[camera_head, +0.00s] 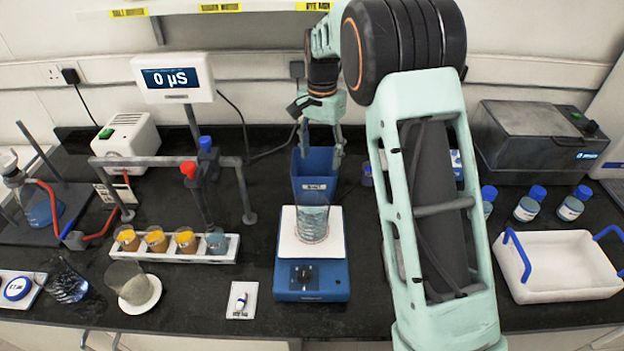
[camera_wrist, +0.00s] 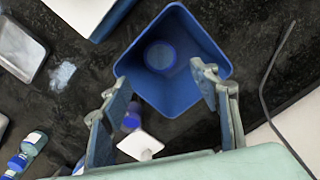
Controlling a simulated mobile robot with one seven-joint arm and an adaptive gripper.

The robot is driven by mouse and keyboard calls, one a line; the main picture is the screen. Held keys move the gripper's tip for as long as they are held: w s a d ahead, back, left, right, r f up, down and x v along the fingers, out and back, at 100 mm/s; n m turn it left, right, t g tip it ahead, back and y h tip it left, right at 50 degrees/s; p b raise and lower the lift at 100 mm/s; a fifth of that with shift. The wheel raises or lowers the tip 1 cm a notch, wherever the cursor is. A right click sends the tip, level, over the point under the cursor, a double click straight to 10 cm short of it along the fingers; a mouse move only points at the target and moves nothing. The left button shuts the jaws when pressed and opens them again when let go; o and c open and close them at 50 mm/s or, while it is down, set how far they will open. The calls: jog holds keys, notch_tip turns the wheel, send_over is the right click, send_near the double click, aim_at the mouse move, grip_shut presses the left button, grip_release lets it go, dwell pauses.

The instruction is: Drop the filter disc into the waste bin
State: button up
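The blue waste bin (camera_head: 315,185) stands behind the stirrer, with a pale label on its front. In the wrist view its open top (camera_wrist: 190,25) faces the camera. A round bluish disc, seemingly the filter disc (camera_wrist: 160,55), lies inside the bin, low down; the shade makes its details hard to tell. My gripper (camera_head: 321,153) is over the bin, pointing down. In the wrist view its two fingers (camera_wrist: 160,74) are wide apart with nothing between them. In the head view the bin's front wall hides its inside.
A blue stirrer (camera_head: 312,278) bearing a beaker (camera_head: 312,222) stands in front of the bin. A metal frame and a rack (camera_head: 150,251) of beakers are to the left. Blue-capped bottles (camera_head: 530,203) and a white tray (camera_head: 555,268) are to the right.

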jog(key=shift+o, duration=0.3)
jog(key=shift+r, duration=0.1)
notch_tip(320, 180, up, 12)
dwell(0.3)
dwell(0.4)
